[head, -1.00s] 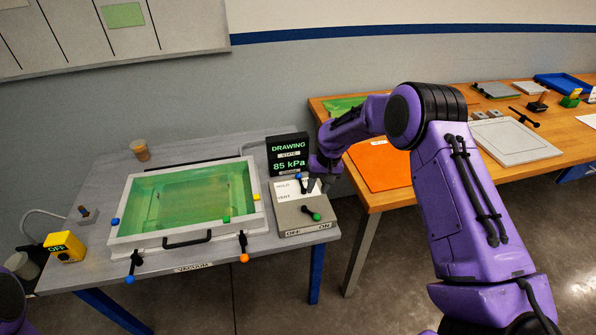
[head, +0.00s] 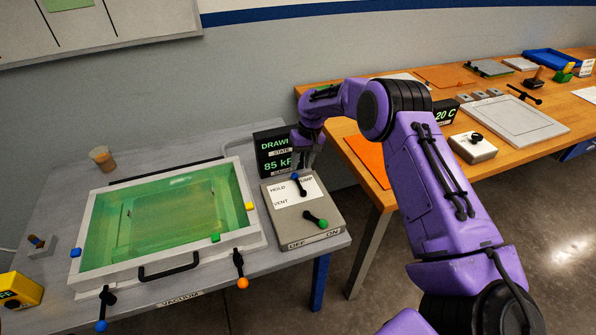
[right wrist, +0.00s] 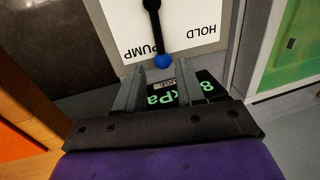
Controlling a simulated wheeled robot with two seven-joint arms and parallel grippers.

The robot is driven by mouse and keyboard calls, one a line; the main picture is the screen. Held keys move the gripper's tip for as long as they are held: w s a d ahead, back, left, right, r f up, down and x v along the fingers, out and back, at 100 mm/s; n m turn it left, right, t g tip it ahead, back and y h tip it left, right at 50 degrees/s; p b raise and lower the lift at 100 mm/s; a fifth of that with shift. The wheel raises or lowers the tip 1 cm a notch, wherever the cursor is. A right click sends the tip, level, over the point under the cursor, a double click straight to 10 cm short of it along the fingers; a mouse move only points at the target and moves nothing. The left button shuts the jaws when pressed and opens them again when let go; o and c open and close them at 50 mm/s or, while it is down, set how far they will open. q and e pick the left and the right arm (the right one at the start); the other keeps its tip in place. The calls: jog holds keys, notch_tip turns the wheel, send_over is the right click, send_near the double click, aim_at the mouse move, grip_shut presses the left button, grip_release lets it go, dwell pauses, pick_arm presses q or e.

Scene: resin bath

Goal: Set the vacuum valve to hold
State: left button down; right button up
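The vacuum valve is a black lever with a blue knob (head: 295,176) on a white plate (head: 283,202) marked HOLD, PUMP and VENT. The lever slants up beside the word PUMP, with HOLD to its left in the head view. In the right wrist view, upside down, the blue knob (right wrist: 163,62) is beside PUMP. My right gripper (head: 307,156) is just behind the knob; in the right wrist view its two fingers (right wrist: 160,72) are apart, with the knob just past the gap between their tips. Nothing is gripped. My left gripper is not in view.
A display (head: 273,154) reading 85 kPa stands close behind the valve box. A green-knobbed lever (head: 315,219) sits at the box's OFF/ON front. The bath (head: 250,240) of green resin is on the left. A wooden bench (head: 380,200) is on the right.

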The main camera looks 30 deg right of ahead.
aim_at(297, 178)
jog(key=f, duration=0.3)
jog(key=a+f, duration=0.1)
jog(key=f, duration=0.1)
jog(key=shift+w+p, duration=0.35)
jog(key=shift+w, duration=0.05)
jog(key=shift+s, duration=0.15)
jog(key=shift+c, duration=0.3)
grip_shut()
